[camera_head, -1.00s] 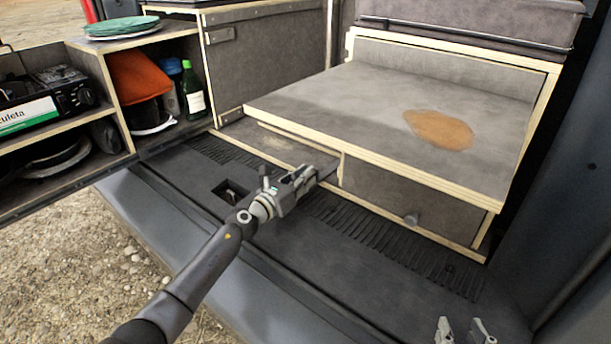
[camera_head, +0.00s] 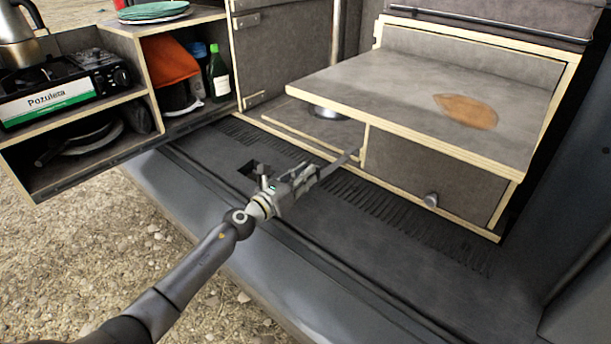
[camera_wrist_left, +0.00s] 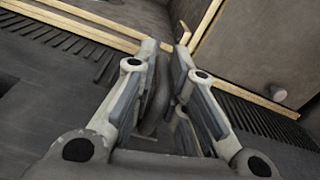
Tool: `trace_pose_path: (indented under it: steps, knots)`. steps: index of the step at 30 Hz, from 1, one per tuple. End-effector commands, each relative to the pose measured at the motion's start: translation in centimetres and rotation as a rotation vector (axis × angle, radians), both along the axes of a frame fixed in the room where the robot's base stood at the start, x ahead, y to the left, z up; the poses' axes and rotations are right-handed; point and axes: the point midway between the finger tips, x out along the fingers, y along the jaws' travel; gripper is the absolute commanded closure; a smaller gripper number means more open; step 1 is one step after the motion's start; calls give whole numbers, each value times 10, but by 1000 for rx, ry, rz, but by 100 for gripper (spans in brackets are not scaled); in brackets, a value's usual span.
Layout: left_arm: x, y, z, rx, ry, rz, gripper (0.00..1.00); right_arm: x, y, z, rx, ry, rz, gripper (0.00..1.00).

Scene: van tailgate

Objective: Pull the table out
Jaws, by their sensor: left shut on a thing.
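The table is a grey board (camera_head: 400,95) with pale wooden edges and a brown oval mark, set over the cabinet in the van. My left gripper (camera_head: 311,174) is low over the dark tailgate floor, in front of the cabinet and below the table's front edge. It is shut on a dark grey strap (camera_head: 338,164) that reaches toward the cabinet by the upright divider. In the left wrist view the strap (camera_wrist_left: 156,98) is between the fingers of the gripper (camera_wrist_left: 166,62). How the strap joins the table or cabinet is unclear. My right gripper is out of view.
A drawer front (camera_head: 405,180) with a round knob (camera_head: 431,200) is right of the strap. A round metal thing (camera_head: 326,112) is partly under the table. At left are shelves with a stove (camera_head: 60,90), green bottle (camera_head: 218,75) and plates (camera_head: 153,12). The ribbed floor in front is clear.

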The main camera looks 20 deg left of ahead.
Motion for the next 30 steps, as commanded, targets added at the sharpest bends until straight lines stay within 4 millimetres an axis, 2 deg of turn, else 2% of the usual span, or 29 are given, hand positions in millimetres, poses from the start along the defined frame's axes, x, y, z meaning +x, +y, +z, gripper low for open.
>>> trace_pose_path:
  steps: [1, 8, 9, 13, 23, 26, 30]
  knots:
    - [-4, -9, -6, -10, 13, -20, 100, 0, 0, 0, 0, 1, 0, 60]
    - [-4, -9, -7, -10, 14, -19, 100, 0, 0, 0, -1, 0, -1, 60]
    - [-4, -9, -7, -10, 14, -19, 84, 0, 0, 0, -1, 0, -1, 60]
    - [-4, -8, -7, -7, 14, -17, 67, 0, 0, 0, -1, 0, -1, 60]
    - [-4, -3, -4, -1, 8, -9, 67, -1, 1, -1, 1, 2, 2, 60]
    - [-10, 1, -4, 1, 8, -8, 67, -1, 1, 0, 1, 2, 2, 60]
    - [-29, 7, -5, 3, 10, -9, 67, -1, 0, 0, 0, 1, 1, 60]
